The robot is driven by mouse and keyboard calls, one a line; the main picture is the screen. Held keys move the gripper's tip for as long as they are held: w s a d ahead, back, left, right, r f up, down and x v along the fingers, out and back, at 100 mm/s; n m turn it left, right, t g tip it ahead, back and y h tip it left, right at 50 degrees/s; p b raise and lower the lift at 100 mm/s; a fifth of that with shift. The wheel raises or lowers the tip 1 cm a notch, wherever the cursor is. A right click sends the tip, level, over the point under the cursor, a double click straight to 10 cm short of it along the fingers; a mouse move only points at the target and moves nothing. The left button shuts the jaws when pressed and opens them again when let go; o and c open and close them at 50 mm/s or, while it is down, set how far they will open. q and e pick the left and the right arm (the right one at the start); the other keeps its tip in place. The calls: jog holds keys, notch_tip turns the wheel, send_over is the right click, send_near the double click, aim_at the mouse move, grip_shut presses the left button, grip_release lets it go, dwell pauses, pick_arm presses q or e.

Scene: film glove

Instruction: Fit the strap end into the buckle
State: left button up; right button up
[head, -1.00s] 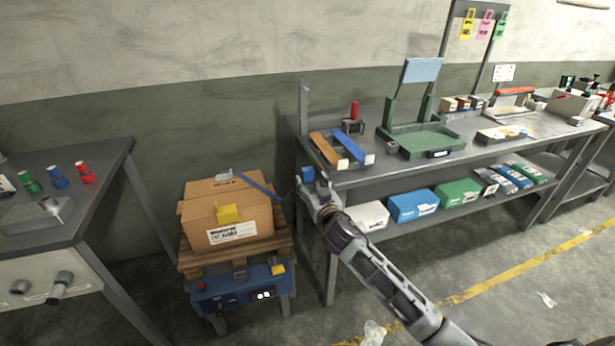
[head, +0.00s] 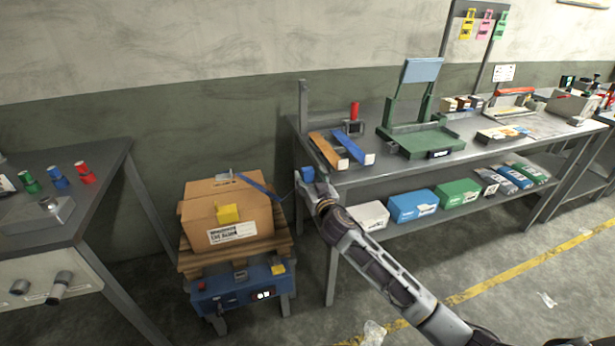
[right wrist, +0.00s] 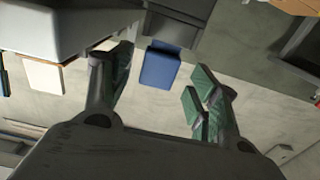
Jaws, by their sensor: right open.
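A blue strap (head: 258,184) runs over the top right of a cardboard box (head: 203,205). A grey piece (head: 224,176), perhaps the buckle, sits on the box top at the strap's left end. A blue block (head: 307,173), perhaps the strap end, is right of the box, just beyond my right gripper (head: 308,184). In the right wrist view the blue block (right wrist: 161,66) shows ahead, between the lines of the open, empty fingers (right wrist: 158,90). I cannot tell whether they touch it. My left gripper is not in view.
The box stands on a wooden pallet (head: 190,262) on a blue cart. A workbench (head: 350,177) with strips and a green fixture (head: 420,140) is close to my right arm. Another bench (head: 105,165) stands at the left.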

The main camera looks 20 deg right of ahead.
aim_at(309, 175)
jog(key=shift+w, duration=1.65)
jog(key=c, duration=1.1)
